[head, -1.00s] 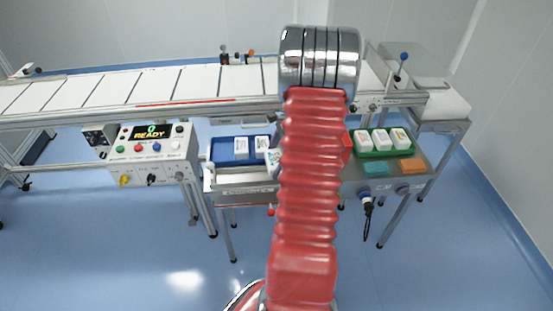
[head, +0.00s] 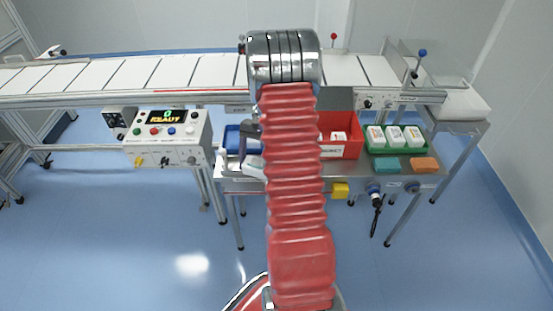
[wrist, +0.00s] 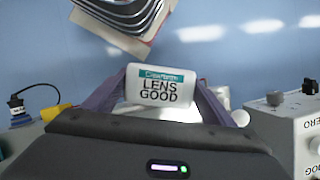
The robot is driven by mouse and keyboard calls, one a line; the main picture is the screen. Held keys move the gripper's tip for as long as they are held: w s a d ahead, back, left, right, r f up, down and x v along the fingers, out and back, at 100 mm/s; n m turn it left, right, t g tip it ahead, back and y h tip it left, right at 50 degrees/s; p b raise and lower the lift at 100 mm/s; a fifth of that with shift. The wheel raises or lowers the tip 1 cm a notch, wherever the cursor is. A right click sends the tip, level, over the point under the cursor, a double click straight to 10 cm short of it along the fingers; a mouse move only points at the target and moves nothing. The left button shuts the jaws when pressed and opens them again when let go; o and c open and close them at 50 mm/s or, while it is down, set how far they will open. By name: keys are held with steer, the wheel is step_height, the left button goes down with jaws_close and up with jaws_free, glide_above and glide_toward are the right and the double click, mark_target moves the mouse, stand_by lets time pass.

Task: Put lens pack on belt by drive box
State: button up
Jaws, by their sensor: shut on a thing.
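The lens pack (wrist: 160,88) is a small white pack with a teal band and the words LENS GOOD. In the wrist view my gripper (wrist: 158,84) is shut on it, with one purple finger on each side. In the head view a white pack (head: 253,167) shows just left of my red arm sleeve, below the belt and in front of the blue tray (head: 231,140). My arm hides most of the gripper there. The white belt (head: 120,75) runs across the back. I cannot tell for sure which unit is the drive box.
A control box (head: 168,137) with a READY display stands in front of the belt. A red bin (head: 345,149) and a green tray (head: 400,149) with white packs are on the bench right of my arm. A grey housing (head: 420,65) stands at the belt's right end. The belt's left part looks clear.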

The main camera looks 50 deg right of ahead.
steer(key=w+a+f+n+g+h, duration=0.1)
steer(key=w+a+n, duration=0.2)
steer(key=a, duration=0.7)
steer(key=w+a+f+n+g+h, duration=0.1)
steer(key=w+a+f+n, duration=0.1)
steer(key=a+n, duration=0.4)
steer(key=w+a+f+n+g+h, duration=0.1)
steer(key=w+a+n, duration=0.3)
steer(key=a, duration=1.2)
steer(key=shift+w+f+n+h, duration=0.2)
steer(key=shift+w+n+h, duration=0.1)
steer(key=shift+w+h, duration=0.25)
